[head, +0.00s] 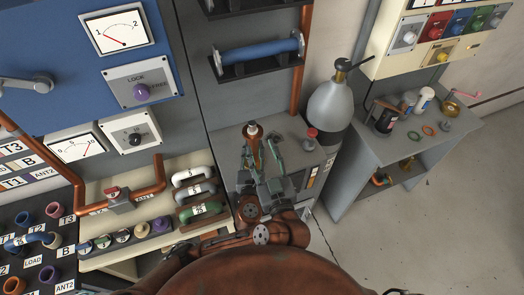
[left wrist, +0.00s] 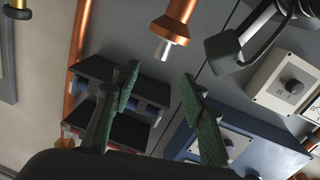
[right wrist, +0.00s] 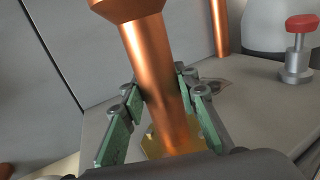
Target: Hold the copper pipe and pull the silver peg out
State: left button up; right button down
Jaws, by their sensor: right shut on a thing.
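In the right wrist view the pipe (right wrist: 152,70) runs from a brass nut (right wrist: 165,143) up to a wider collar. My right gripper (right wrist: 154,82) is shut on the pipe, one green finger on each side. The silver peg (left wrist: 166,50) sticks out of the pipe's collar (left wrist: 175,22) in the left wrist view. My left gripper (left wrist: 160,72) is open and empty, with the peg just beyond its fingertips.
A red-topped knob (head: 311,137) and a grey flask (head: 335,100) stand right of the pipe.

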aim_at(252, 123)
pick_arm(q)
jog(key=x, duration=1.2)
jog(key=shift+s, duration=0.1)
jog(key=shift+c, duration=0.3)
grip_shut()
jog(key=shift+r, duration=0.2)
dwell(0.6)
jog(key=shift+r, duration=0.9)
jog(key=shift+r, duration=2.05)
pick_arm(e)
jog(key=c, duration=1.4)
grip_release()
